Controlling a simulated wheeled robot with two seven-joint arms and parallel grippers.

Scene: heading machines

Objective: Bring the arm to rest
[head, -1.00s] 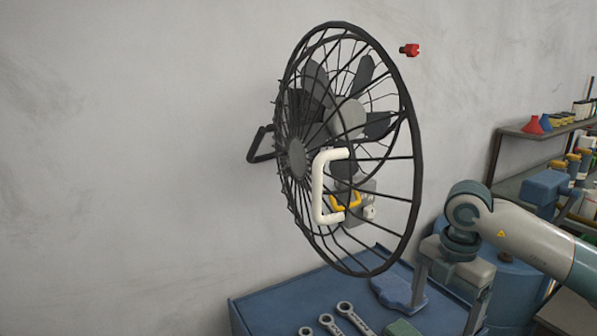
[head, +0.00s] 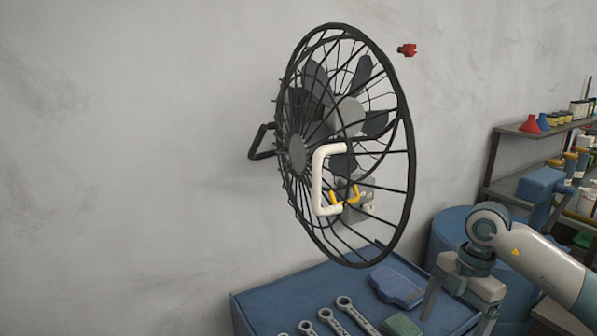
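My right arm (head: 545,262) comes in from the right edge in the head view. Its gripper (head: 458,316) points down, with its two fingers apart and nothing seen between them. It is in front of the blue drum and over the right side of the blue bench top, to the right of the green block. It is clear of the fan guard. The fingertips are near the bottom of the picture, so their height above the bench cannot be told. My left gripper is not in view.
A fan with a black wire guard (head: 408,170) and a white handle (head: 318,180) juts from the wall. Below is a blue bench (head: 262,308) with several wrenches (head: 343,302), a blue tool (head: 395,287) and a green block (head: 401,326). A blue drum (head: 445,228) and shelves (head: 500,160) stand right.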

